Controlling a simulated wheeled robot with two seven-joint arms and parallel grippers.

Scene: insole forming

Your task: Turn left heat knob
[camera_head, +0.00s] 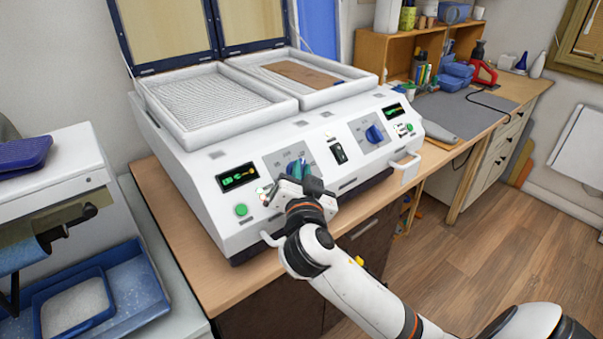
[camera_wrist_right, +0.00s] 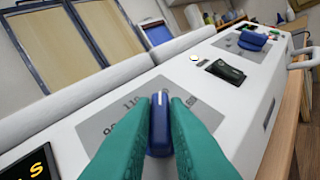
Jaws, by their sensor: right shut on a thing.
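The white forming machine (camera_head: 212,186) stands on a wooden counter with two heat knobs on its sloped front panel. The left heat knob is blue with a white pointer line; it shows in the right wrist view (camera_wrist_right: 159,135) between my green fingers. My right gripper (camera_head: 297,168) reaches this knob from the front and is shut on it, with one finger on each side. In the head view the gripper mostly hides the left knob. The right heat knob (camera_head: 375,134) is blue and free on its grey dial plate; it also shows in the wrist view (camera_wrist_right: 252,40). My left gripper is not in view.
A black switch (camera_head: 338,152) sits between the dials, with a green button (camera_head: 241,210) and a lit display (camera_head: 238,177) at left. White handles (camera_head: 410,168) stick out in front. Two raised lids stand behind the trays; the right tray holds a brown sheet (camera_head: 300,74).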

